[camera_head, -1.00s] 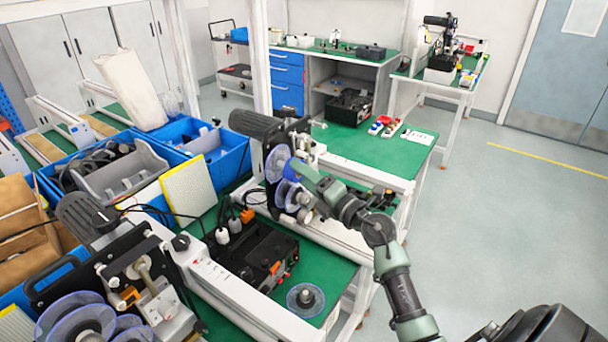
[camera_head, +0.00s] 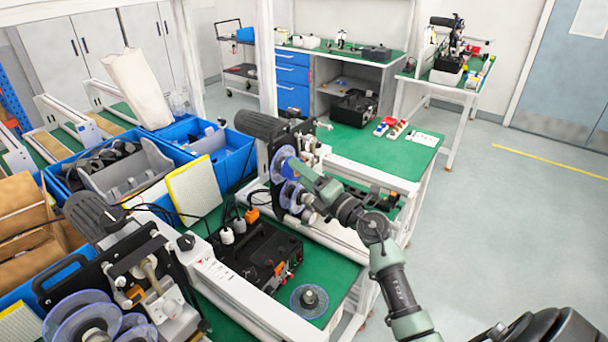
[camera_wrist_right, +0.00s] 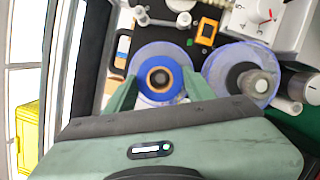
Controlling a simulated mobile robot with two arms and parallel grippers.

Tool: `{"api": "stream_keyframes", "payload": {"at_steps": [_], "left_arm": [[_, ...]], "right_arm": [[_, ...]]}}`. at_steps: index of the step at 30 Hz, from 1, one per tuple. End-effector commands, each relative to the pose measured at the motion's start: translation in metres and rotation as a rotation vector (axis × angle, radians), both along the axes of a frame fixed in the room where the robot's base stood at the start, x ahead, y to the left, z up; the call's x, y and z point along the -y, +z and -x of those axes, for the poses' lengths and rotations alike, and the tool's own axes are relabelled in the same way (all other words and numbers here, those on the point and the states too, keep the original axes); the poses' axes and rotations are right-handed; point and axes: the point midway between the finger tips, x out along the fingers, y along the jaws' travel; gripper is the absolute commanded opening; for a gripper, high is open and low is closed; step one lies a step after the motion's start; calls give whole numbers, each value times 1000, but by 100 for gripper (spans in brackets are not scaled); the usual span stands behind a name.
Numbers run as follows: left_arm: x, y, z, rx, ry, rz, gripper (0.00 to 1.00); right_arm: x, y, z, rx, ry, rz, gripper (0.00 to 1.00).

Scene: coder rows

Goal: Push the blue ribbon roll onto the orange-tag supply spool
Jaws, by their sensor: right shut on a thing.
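The blue ribbon roll (camera_wrist_right: 158,80) sits between the two green fingers of my right gripper (camera_wrist_right: 160,88) in the right wrist view. The gripper is shut on it. The roll faces the black plate of the far coder, in front of a clear round flange (camera_wrist_right: 157,53). An orange square tag (camera_wrist_right: 205,32) is on the plate, up and right of the roll. I cannot tell how far the roll is on the spool. In the head view my right gripper (camera_head: 302,184) is at the coder's clear discs (camera_head: 280,162). My left gripper is out of view.
Another clear-flanged spool with a grey knob (camera_wrist_right: 258,84) is close right of the gripper in the wrist view. A near coder (camera_head: 130,285) stands at lower left. A black box (camera_head: 262,255) and a loose disc (camera_head: 309,300) are on the green bench. The floor at right is clear.

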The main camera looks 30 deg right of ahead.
Motion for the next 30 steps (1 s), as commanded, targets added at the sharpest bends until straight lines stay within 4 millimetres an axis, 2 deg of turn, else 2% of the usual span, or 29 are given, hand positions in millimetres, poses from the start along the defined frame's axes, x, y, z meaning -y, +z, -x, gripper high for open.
{"api": "stream_keyframes", "payload": {"at_steps": [30], "left_arm": [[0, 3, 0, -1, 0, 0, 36]], "right_arm": [[-7, 1, -16, 3, 0, 0, 18]]}}
